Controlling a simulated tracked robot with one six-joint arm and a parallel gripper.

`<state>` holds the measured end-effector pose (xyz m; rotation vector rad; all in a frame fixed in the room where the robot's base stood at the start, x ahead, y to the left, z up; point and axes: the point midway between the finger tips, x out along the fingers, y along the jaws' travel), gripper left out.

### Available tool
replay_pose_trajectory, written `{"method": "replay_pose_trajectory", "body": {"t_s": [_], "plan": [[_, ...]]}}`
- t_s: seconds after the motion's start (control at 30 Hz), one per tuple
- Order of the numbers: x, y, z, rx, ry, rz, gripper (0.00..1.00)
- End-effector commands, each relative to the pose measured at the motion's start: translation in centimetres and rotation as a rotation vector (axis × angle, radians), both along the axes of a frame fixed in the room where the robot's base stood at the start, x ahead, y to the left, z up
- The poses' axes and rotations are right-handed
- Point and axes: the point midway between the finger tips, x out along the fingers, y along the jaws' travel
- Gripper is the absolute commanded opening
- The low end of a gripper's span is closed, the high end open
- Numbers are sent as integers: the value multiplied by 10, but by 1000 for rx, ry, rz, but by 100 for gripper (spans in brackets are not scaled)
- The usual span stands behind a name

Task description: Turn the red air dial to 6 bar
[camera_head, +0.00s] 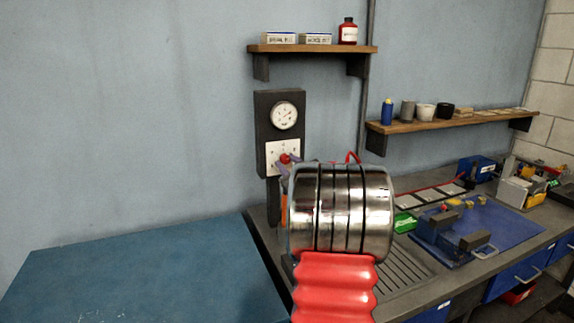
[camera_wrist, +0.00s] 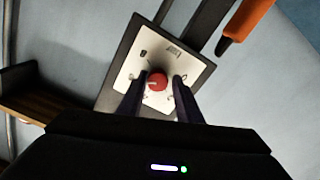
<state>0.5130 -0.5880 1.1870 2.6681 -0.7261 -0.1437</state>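The red air dial (camera_wrist: 158,81) sits on a white scale plate (camera_wrist: 141,58) on a dark wall panel. The dial also shows in the head view (camera_head: 285,158), low on the panel (camera_head: 262,106) and beneath a round white gauge (camera_head: 284,116). My gripper (camera_wrist: 159,78) is open, with one dark finger on either side of the dial and a small gap seeming to remain at each side. A pale mark shows on the dial's left in the wrist view. The scale figures and gauge needle are too small to read. My wrist hides the panel's lower right in the head view.
An orange-handled tool (camera_wrist: 247,20) hangs close to the panel. A wooden shelf (camera_head: 310,49) with two boxes and a red bottle is above it. Another shelf (camera_head: 450,121) is at the right. The blue surface (camera_head: 150,275) at the left is clear.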

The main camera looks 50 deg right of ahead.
Motion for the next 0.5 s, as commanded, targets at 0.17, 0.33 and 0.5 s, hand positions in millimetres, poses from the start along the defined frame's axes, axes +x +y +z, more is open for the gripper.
{"method": "replay_pose_trajectory", "body": {"t_s": [0.17,0.33,0.5], "plan": [[0,0,1,0,-1,0,42],[0,-1,1,0,-1,-2,45],[-2,0,1,1,-2,-3,45]]}}
